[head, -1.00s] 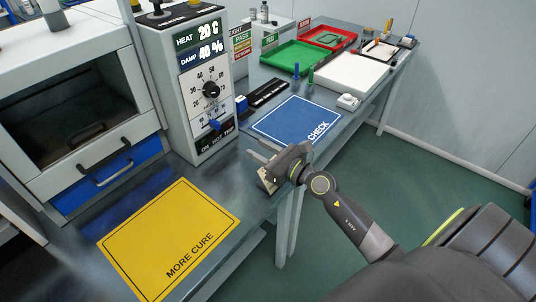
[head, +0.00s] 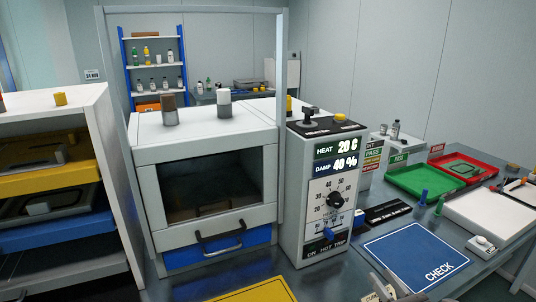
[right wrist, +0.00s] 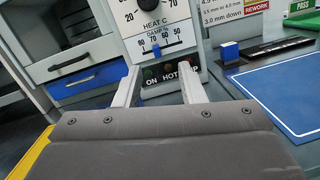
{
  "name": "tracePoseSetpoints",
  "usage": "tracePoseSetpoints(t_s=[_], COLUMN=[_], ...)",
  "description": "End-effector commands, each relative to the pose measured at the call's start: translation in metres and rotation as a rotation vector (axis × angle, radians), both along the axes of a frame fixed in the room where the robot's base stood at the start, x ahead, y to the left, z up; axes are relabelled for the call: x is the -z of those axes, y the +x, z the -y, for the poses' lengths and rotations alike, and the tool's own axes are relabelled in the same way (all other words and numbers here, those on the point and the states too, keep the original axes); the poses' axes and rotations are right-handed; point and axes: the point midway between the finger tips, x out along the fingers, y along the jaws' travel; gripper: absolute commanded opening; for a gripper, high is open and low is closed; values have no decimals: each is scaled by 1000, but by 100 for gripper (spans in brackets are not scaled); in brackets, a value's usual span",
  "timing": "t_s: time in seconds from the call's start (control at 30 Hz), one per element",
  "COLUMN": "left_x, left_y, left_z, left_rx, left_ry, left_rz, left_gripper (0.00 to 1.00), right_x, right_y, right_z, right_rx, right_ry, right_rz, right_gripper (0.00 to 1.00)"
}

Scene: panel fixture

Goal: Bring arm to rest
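My right gripper (head: 385,283) shows only in part at the bottom edge of the head view, beside the near-left edge of the blue CHECK mat (head: 416,256). In the right wrist view its two fingers (right wrist: 158,88) stand apart with nothing between them. They point toward the control panel (right wrist: 165,50) with its dial, slider and ON, HOT and TRIP lamps. My left gripper is in neither view.
A cabinet with a dark window and blue drawer (head: 216,250) stands left of the panel. A yellow mat (head: 252,291) lies in front. Green (head: 420,181) and red (head: 470,168) trays and a white board (head: 490,214) sit at right. A shelf unit with coloured trays (head: 45,160) is far left.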

Motion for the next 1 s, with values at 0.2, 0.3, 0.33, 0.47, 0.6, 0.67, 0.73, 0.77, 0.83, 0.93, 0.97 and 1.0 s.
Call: tracePoseSetpoints(t_s=[0.2,0.3,0.33,0.47,0.6,0.67,0.73,0.77,0.83,0.93,0.97,1.0], left_x=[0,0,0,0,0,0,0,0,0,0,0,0], left_y=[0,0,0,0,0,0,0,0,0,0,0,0], left_z=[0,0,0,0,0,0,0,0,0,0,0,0], left_rx=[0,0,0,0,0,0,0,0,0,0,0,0], left_ry=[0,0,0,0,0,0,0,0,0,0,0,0], left_rz=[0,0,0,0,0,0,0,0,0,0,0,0], left_gripper=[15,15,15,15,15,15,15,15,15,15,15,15], right_x=[-27,-19,-15,16,61,79,97,104,116,129,132,135], right_y=[-38,-61,-68,-104,-150,-170,-193,-202,-221,-247,-254,-264], right_z=[45,70,77,98,99,92,81,75,61,39,33,24], right_rx=[233,363,404,601,847,962,1088,1142,1256,1410,1455,1516], right_ry=[671,990,1084,1479,1867,2010,2148,2199,2297,2402,2427,2458], right_rz=[69,77,76,56,2,-31,-71,-92,-134,-198,-218,-244], right_gripper=[36,36,36,36,36,36,36,36,36,36,36,36])
